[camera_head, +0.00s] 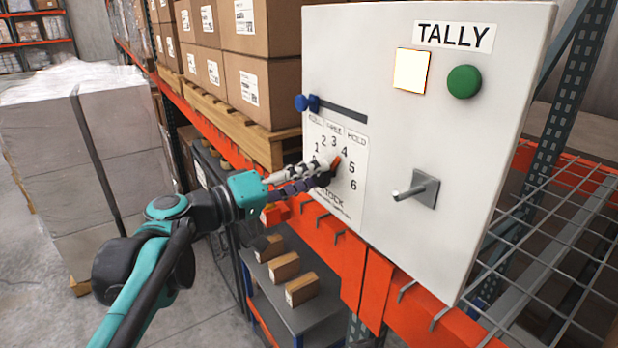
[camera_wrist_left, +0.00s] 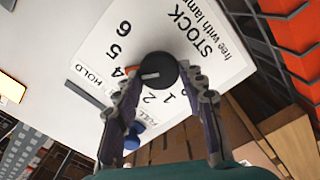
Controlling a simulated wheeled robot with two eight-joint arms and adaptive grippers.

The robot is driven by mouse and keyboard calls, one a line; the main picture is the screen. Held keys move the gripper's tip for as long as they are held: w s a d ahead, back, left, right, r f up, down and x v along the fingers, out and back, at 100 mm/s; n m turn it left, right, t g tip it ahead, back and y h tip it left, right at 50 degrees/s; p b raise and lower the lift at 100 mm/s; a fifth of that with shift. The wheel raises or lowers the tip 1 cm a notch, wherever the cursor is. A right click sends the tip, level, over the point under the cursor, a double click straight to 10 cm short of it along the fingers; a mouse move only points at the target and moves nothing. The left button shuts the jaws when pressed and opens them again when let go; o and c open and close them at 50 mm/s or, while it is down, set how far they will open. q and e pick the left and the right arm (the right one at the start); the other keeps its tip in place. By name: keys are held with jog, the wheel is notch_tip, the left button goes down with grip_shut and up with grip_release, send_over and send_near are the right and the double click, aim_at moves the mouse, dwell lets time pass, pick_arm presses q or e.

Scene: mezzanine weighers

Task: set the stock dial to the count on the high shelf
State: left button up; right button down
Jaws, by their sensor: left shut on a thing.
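A white panel (camera_head: 400,270) labelled TALLY carries the stock dial, a dark round knob (camera_wrist_left: 158,72) on a white plate with numbers 1 to 6. The dial's orange pointer (camera_head: 337,161) points up and right, close to the 4. My left gripper (camera_head: 318,175) is shut on the knob; its fingers (camera_wrist_left: 168,92) lie on either side of it in the left wrist view. My right gripper is not in view. I cannot tell which shelf is the high shelf.
A blue slider knob (camera_head: 301,102) sits at the left end of its slot. A pale lit lamp (camera_head: 411,70), a green button (camera_head: 464,81) and a protruding metal lever (camera_head: 410,191) are on the panel. Stacked cartons (camera_head: 262,90) stand behind; small boxes lie on a lower cart (camera_head: 325,312).

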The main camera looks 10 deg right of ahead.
pick_arm(q)
jog(key=shift+r, duration=0.1)
dwell(0.4)
jog(key=o, duration=1.1)
jog(key=shift+o, duration=0.2)
jog(key=v, duration=1.2)
